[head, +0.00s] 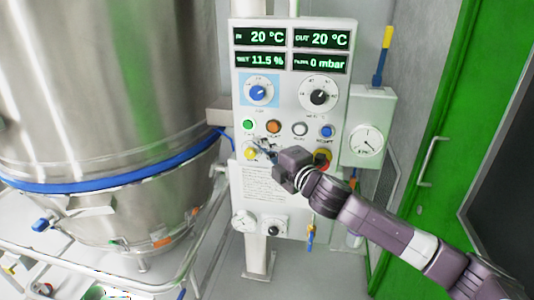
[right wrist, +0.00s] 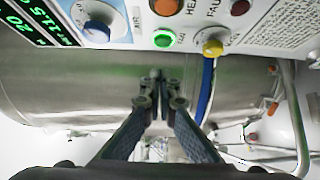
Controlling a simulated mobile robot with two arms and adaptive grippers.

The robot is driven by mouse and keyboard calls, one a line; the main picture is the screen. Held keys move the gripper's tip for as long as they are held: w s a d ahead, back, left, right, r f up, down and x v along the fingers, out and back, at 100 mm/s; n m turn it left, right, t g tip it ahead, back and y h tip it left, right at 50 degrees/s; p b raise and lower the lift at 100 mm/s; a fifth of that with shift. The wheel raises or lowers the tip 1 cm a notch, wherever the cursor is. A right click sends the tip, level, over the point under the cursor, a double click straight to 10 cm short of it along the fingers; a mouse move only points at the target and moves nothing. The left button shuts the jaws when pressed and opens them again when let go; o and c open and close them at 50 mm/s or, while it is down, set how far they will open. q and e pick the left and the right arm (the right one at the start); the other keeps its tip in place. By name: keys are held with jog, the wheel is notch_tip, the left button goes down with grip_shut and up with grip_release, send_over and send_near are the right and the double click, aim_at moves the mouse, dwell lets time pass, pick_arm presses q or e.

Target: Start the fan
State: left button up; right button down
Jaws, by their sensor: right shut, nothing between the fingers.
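The control panel (head: 240,190) stands upright in the middle of the head view. Its green button (head: 248,125) is at the left of a row of buttons; I cannot read its label. In the right wrist view the green button (right wrist: 163,39) looks bright, perhaps lit. My right gripper (head: 262,150) is shut and empty, in front of the lower left of the panel, near the yellow knob (head: 251,154). In the right wrist view its fingertips (right wrist: 160,78) appear below the green button, with no contact visible. My left gripper is not in view.
Orange (head: 273,127), white (head: 300,129) and blue (head: 327,132) buttons share the row. Displays (head: 291,50) read 20 °C, 20 °C, 11.5 % and 0 mbar. A steel vessel (head: 100,90) stands left, a green door (head: 440,130) right.

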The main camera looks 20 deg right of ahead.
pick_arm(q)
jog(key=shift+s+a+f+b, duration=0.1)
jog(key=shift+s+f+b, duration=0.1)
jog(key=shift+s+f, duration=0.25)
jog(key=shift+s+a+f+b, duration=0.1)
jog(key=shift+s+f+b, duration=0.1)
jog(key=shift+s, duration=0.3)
pick_arm(e)
jog(key=s, duration=0.3)
jog(key=shift+d, duration=0.25)
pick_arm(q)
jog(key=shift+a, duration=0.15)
pick_arm(e)
jog(key=shift+s, duration=0.1)
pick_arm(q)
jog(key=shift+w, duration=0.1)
